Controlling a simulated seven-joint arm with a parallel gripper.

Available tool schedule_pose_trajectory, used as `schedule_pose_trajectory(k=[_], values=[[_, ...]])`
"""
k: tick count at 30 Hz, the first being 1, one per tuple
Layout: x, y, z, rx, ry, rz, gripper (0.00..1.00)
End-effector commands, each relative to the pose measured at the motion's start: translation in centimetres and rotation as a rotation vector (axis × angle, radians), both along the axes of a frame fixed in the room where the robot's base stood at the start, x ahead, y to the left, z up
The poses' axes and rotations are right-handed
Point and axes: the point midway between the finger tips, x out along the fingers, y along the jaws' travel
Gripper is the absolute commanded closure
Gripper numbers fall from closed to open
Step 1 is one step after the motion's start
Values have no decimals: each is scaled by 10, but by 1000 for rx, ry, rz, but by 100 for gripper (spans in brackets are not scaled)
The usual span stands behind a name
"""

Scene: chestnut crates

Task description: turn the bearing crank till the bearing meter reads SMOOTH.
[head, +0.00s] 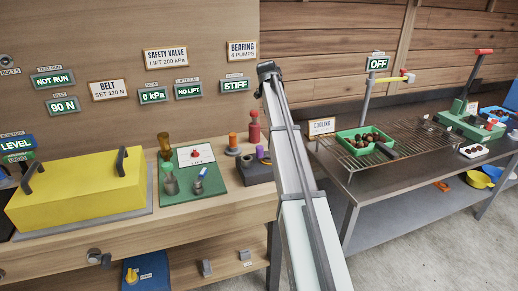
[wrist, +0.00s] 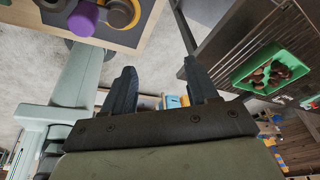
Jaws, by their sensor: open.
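The bearing meter (head: 235,86) under the BEARING sign reads STIFF in the head view. A purple knob (head: 260,152) stands at a dark block (head: 261,174) on the wooden bench; it looks like the crank handle, but the crank arm is not clear. The purple knob (wrist: 83,18) also shows at the top left of the wrist view, beside a round dark piece with orange on it. My gripper (wrist: 159,65) is open and empty, its two dark fingers wide apart over the floor gap, well away from the knob. In the head view my arm partly covers the bench's right end.
An orange-topped piece (head: 232,141) and a red figure-shaped piece (head: 253,128) stand close to the dark block. A green board (head: 200,202) with fittings and a yellow lidded box (head: 75,195) lie to the left. A metal table (head: 400,178) with a green tray (head: 350,149) stands to the right.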

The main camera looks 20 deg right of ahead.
Motion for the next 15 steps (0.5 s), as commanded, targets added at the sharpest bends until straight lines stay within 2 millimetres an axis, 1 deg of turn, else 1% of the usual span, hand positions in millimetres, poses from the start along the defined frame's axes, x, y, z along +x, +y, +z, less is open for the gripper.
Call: schedule_pose_trajectory(k=[1, 5, 7, 9, 15], values=[[-11, -8, 4, 14, -14, -11, 41], [-30, -22, 15, 56, -58, -24, 41], [-41, -27, 20, 94, -81, 10, 41], [-47, -28, 24, 129, -97, 72, 41], [-57, -26, 30, 205, -129, 269, 41]])
